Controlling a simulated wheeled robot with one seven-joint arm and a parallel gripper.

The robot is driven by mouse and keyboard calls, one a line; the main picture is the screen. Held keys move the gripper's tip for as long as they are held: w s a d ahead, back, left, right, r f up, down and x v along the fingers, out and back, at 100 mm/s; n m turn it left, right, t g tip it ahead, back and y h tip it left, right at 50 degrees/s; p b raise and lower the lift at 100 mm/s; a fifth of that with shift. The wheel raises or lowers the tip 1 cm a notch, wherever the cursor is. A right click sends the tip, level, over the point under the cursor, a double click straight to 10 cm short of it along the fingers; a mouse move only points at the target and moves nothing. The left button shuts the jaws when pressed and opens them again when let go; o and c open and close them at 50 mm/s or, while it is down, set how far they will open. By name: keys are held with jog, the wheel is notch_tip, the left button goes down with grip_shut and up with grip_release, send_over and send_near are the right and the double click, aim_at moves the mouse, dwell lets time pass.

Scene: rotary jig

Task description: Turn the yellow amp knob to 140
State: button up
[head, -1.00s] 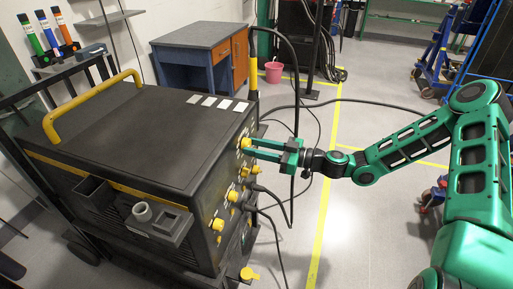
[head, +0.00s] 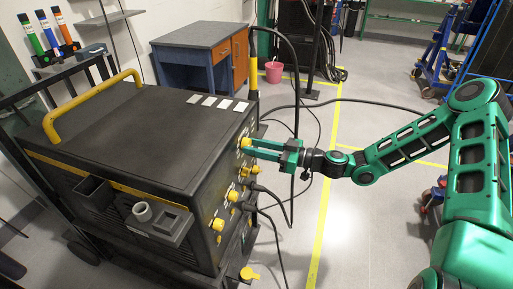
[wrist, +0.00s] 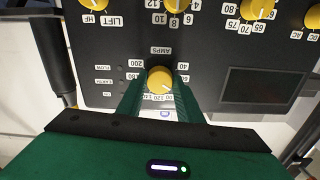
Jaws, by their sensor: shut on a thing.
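The yellow amp knob (wrist: 160,79) sits on the dark front panel under the printed word AMPS, with a ring of number labels around it. My gripper (wrist: 160,90) is shut on this knob, one green finger on each side. Labels for 200 and 120 and 140 are readable around the dial; others are partly covered by the fingers. I cannot make out the knob's pointer mark. In the head view, my gripper (head: 254,148) reaches in from the right to the knob (head: 245,142) on the upper part of the machine's panel.
Other yellow knobs (wrist: 177,5) line the panel above in the wrist view. A dark display (wrist: 262,90) is at the right. In the head view, black cables (head: 275,215) hang from the panel below my gripper, and a dark vertical pole stands close by it.

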jog(key=shift+r, duration=0.1)
jog(key=m, duration=0.4)
jog(key=shift+m, duration=0.4)
jog(key=m, duration=0.8)
jog(key=shift+r, duration=0.1)
jog(key=shift+m, duration=1.8)
jog(key=shift+w+m, duration=0.1)
jog(key=shift+m, duration=0.3)
jog(key=o, duration=1)
jog(key=shift+o, duration=0.2)
